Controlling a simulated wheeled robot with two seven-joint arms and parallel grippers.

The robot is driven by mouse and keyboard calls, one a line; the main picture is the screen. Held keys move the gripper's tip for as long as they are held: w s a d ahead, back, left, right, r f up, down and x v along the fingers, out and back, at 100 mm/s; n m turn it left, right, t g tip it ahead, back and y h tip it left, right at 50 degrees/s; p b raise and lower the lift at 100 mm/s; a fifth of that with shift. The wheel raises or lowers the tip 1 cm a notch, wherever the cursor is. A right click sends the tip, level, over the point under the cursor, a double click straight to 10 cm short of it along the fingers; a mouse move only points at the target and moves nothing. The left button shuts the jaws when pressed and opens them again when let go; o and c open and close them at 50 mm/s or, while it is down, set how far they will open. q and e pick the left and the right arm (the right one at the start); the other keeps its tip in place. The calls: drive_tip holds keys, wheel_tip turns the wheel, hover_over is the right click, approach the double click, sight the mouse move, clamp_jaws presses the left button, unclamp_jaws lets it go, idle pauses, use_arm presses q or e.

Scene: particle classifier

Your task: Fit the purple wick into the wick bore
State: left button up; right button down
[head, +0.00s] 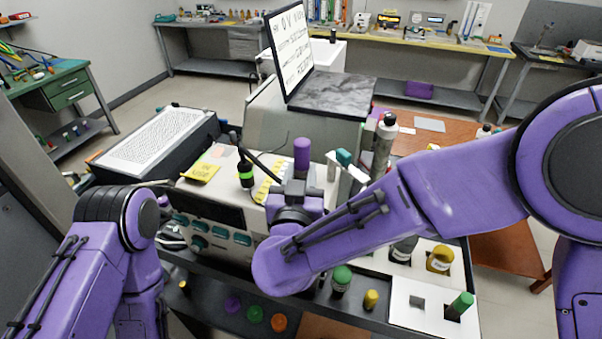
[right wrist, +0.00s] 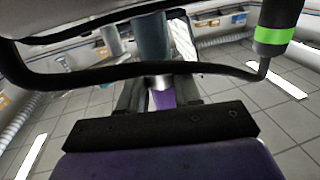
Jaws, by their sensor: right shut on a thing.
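A purple cylinder (head: 302,154), which looks like the wick, stands upright just beyond my right gripper (head: 297,188) in the head view. In the right wrist view, my right gripper (right wrist: 162,100) is shut on a purple piece (right wrist: 162,97) with a silver collar, below a dark cylinder (right wrist: 151,38). I cannot make out the wick bore. My left arm hangs at the left and its fingers do not show.
The instrument panel with teal knobs (head: 199,243) lies between my arms. A black tool with a green band (head: 245,172) and a cable stands left of the right gripper. Green (head: 341,280) and yellow (head: 371,299) vials stand in front.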

drive_tip(key=shift+f+b, duration=1.5)
drive_tip(key=shift+f, duration=0.9)
drive_tip(key=c, duration=0.7)
unclamp_jaws()
drive_tip(key=s+a+b, duration=0.1)
drive_tip(key=s+b, duration=0.2)
drive_tip(key=s, duration=0.7)
drive_tip(key=shift+s, duration=0.2)
drive_tip(key=shift+a, duration=0.1)
